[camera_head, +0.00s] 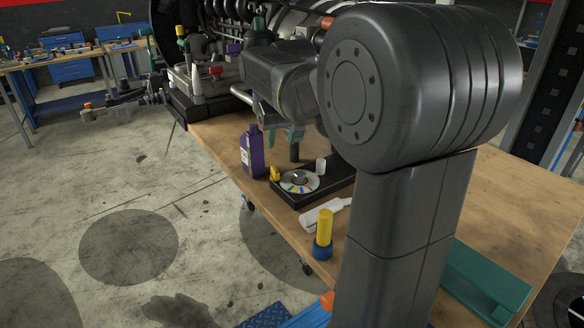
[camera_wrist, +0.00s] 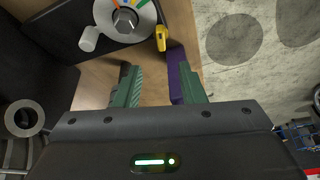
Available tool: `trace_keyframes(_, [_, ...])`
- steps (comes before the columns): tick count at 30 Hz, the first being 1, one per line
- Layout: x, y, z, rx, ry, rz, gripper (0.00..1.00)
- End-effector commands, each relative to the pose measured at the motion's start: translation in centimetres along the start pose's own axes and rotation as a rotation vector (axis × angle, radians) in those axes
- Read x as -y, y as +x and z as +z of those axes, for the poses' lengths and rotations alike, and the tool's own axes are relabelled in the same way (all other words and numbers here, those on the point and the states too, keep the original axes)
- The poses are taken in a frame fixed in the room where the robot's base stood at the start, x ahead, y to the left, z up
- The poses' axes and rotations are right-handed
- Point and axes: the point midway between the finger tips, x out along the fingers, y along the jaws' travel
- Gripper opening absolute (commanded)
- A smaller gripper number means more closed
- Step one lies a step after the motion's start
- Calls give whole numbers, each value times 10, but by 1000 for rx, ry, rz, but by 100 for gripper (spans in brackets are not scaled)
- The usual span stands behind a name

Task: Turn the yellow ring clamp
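A small yellow part (camera_head: 274,173), the likeliest ring clamp, is at the edge of a round dial with coloured marks (camera_head: 299,182) on a black base (camera_head: 297,199). The yellow part also shows in the wrist view (camera_wrist: 161,38), beside the dial (camera_wrist: 127,22); its ring shape cannot be made out. My gripper (camera_head: 286,138) hangs above the table, behind the dial in the head view.
A purple bottle (camera_head: 253,152) stands left of the dial; in the wrist view it (camera_wrist: 173,75) appears close to the right finger. A yellow cylinder on a blue base (camera_head: 323,232) and a white object (camera_head: 312,218) are nearer. A green tray (camera_head: 486,284) lies right.

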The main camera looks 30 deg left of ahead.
Motion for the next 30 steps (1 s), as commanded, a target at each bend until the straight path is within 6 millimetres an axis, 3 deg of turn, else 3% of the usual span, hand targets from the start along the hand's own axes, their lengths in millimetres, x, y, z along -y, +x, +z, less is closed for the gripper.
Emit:
trace_keyframes(7, [4, 15, -6, -4, -6, -4, 36])
trace_keyframes(21, [4, 108, -5, -3, -6, -3, 36])
trace_keyframes(30, [4, 137, -6, -6, -6, -3, 36])
